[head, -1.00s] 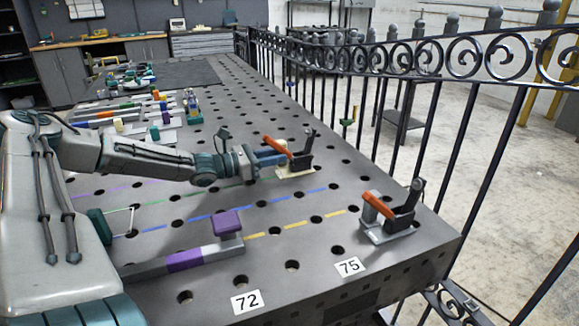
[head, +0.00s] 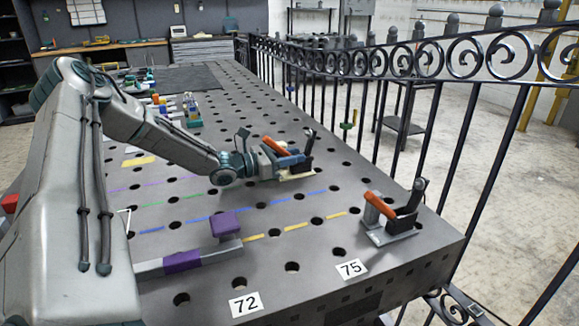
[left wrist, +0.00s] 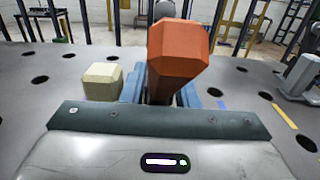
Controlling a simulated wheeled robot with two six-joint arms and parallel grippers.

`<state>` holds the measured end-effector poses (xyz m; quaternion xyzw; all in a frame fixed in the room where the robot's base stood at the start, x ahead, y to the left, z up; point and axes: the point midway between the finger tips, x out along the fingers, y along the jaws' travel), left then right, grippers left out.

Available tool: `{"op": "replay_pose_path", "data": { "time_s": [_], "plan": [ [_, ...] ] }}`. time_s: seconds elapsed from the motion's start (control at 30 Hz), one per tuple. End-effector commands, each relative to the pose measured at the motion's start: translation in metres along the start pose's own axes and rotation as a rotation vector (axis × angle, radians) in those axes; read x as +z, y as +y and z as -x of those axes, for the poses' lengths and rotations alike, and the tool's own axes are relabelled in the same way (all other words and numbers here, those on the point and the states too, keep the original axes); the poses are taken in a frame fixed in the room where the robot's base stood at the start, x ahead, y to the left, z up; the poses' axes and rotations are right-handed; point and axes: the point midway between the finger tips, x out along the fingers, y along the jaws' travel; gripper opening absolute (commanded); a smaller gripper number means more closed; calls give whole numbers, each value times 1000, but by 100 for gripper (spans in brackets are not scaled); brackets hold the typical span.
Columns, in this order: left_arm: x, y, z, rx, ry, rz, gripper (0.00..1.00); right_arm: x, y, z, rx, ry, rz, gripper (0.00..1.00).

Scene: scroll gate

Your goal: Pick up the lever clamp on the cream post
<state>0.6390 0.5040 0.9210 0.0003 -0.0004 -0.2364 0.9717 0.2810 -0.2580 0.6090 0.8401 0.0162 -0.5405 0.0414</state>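The lever clamp with the cream base and cream post has an orange handle (head: 276,146) and dark body (head: 306,152); its base plate (head: 298,174) rests on the table. The cream post shows as a block (left wrist: 103,81) in the left wrist view, left of the large orange handle (left wrist: 178,55). My left gripper (head: 288,160) is at this clamp, its blue fingers low on both sides of the handle. The handle hides the fingertips, so I cannot tell whether they press on the clamp. My right gripper is not in view.
A second orange-handled clamp (head: 393,214) on a grey base stands nearer the right table corner. A grey bar with a purple block (head: 225,224) lies in front. An iron railing (head: 400,62) runs along the table's right side. The perforated table (head: 330,240) is clear between the clamps.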

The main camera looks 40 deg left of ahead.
Motion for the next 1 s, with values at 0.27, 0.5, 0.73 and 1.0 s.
{"op": "replay_pose_path", "data": {
  "time_s": [0.27, 0.5, 0.73, 1.0],
  "plan": [
    [0, 0, 0, 0, 0, 0, 0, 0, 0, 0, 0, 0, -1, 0],
    [0, 0, 0, 0, 0, 0, 0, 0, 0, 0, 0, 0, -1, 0],
    [0, 0, 0, 0, 0, 0, 0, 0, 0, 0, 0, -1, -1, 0],
    [0, 0, 0, 0, 0, 0, 0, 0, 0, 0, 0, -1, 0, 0]
  ]
}}
